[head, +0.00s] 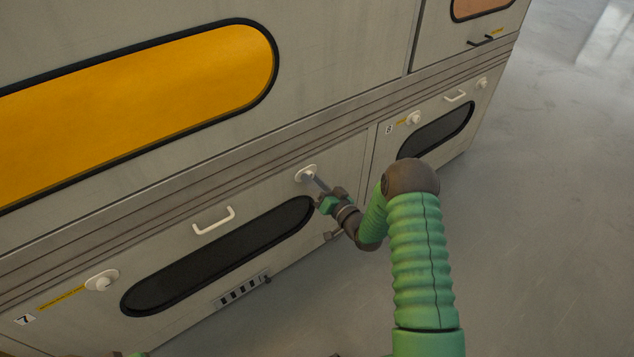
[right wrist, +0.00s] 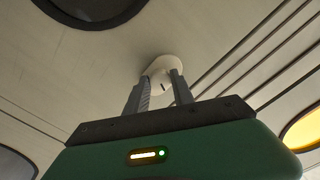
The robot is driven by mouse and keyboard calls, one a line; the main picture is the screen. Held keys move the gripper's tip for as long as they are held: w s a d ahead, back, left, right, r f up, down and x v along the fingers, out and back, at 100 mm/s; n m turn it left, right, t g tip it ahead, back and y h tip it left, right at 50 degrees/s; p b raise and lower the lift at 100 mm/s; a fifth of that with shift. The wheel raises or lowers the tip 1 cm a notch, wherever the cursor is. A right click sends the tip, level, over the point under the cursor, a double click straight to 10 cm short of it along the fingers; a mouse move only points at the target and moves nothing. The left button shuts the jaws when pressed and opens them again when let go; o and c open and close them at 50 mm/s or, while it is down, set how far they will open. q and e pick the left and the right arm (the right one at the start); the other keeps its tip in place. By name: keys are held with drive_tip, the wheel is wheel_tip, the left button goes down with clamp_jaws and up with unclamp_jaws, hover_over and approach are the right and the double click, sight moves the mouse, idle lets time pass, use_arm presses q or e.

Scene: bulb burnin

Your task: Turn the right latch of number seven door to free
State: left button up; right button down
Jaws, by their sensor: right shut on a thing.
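The number seven door (head: 180,235) is a grey panel with a dark rounded window, and its "7" label (head: 25,320) is at the lower left. Its right latch (head: 304,172) is a white knob on an oval plate near the door's upper right; it also shows in the right wrist view (right wrist: 163,66). My right gripper (head: 315,180) is shut on this latch, with one grey finger on each side of the knob in the right wrist view (right wrist: 160,86). The fingers hide part of the knob. The left latch (head: 101,281) is apart from the gripper. My left gripper is not in view.
A white handle (head: 214,221) sits between the latches. Door number eight (head: 385,165), with its own latches and handle, is to the right. A large yellow window (head: 140,90) is above. Open grey floor (head: 540,220) lies to the right.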

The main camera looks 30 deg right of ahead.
drive_tip(key=shift+d+m+p, duration=0.15)
drive_tip(key=shift+m+p, duration=2.55)
drive_tip(key=shift+m, duration=4.2)
drive_tip(key=c, duration=1.4)
unclamp_jaws()
drive_tip(key=shift+f, duration=0.1)
drive_tip(key=o, duration=0.3)
